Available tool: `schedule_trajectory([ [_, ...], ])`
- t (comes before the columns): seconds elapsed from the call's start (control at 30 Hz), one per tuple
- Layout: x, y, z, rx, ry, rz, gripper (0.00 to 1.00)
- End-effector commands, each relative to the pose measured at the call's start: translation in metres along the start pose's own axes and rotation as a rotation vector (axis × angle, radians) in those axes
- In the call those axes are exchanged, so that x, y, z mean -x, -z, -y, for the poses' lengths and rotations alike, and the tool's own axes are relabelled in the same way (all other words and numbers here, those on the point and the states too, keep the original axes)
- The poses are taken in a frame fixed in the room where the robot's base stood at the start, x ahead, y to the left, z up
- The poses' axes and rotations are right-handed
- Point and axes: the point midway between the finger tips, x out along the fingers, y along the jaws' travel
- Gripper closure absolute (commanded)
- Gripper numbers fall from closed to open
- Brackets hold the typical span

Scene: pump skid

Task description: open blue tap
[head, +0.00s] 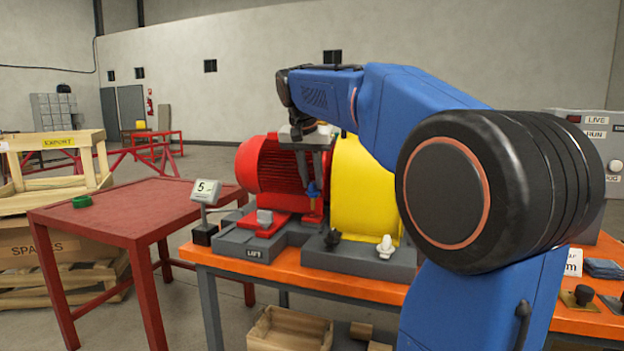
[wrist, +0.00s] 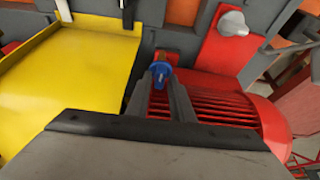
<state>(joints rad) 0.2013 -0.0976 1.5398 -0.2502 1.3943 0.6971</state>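The blue tap (head: 313,190) is small and stands in front of the red motor's right end, near the yellow housing. In the wrist view the blue tap (wrist: 160,72) shows at the tips of my two fingers. My gripper (head: 314,178) points down right above it; it also shows in the wrist view (wrist: 160,80). The fingers are apart, with the blue handle filling the narrow gap at their tips. I cannot tell whether they press on it or only stand around it.
The red motor (head: 268,168) and yellow housing (head: 358,185) flank the tap. A grey knob (wrist: 233,23) sits on a red plate. A red table (head: 125,207) stands left.

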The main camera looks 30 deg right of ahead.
Motion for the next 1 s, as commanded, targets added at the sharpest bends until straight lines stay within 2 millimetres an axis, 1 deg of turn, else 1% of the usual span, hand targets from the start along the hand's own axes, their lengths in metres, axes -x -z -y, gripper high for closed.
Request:
schedule_trajectory([
  [0.27, 0.001, 0.000, 0.000, 0.000, -0.001, 0.001, 0.80],
  [0.37, 0.006, 0.000, 0.000, 0.000, 0.000, 0.000, 0.80],
  [0.43, 0.014, 0.000, 0.000, -0.001, 0.000, -0.001, 0.80],
  [0.57, 0.037, 0.000, 0.001, 0.000, 0.001, -0.002, 0.80],
  [1.0, 0.124, 0.000, 0.001, 0.000, 0.002, -0.001, 0.80],
])
